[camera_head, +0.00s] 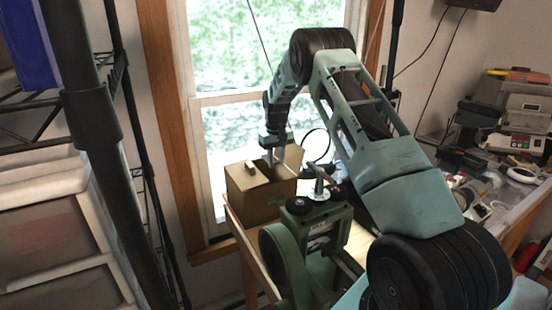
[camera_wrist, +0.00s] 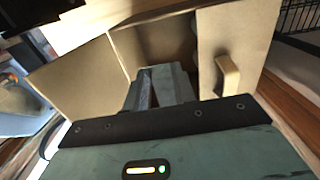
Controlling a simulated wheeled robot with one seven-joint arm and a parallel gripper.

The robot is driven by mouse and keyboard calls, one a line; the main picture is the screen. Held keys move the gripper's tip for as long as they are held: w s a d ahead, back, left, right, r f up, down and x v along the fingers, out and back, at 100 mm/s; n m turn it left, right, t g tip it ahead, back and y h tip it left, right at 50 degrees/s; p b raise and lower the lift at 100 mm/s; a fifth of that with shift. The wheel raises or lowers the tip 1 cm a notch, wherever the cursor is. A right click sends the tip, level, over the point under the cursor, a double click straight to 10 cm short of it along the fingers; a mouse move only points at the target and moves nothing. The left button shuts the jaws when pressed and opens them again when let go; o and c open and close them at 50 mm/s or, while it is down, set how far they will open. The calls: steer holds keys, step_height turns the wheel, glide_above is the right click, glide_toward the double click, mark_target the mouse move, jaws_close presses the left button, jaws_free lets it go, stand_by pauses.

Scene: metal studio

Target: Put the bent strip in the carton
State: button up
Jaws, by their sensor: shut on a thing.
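The carton (camera_head: 250,205) is a brown open-topped box with raised flaps, standing on the bench by the window. It also shows in the wrist view (camera_wrist: 70,82). My gripper (camera_head: 271,158) points down at the carton's opening. In the wrist view my gripper's fingers (camera_wrist: 160,82) are shut on a thin dark grey piece, the bent strip (camera_wrist: 144,92), and reach over the opening. Most of the strip is hidden by the fingers, and its bend cannot be made out. Whether it touches the carton cannot be told.
A small tan block (camera_wrist: 228,76) is on a carton flap. A green machine (camera_head: 318,232) stands just in front of the carton. A cluttered bench (camera_head: 500,215) is at the right, and a rack with drawers (camera_head: 60,235) at the left.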

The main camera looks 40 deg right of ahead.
steer(key=shift+f, duration=0.1)
stand_by(0.3)
steer(key=o, duration=1.1)
steer(key=shift+c, duration=0.2)
step_height(320, 180, up, 18)
steer(key=b, duration=0.4)
steer(key=shift+f, duration=0.25)
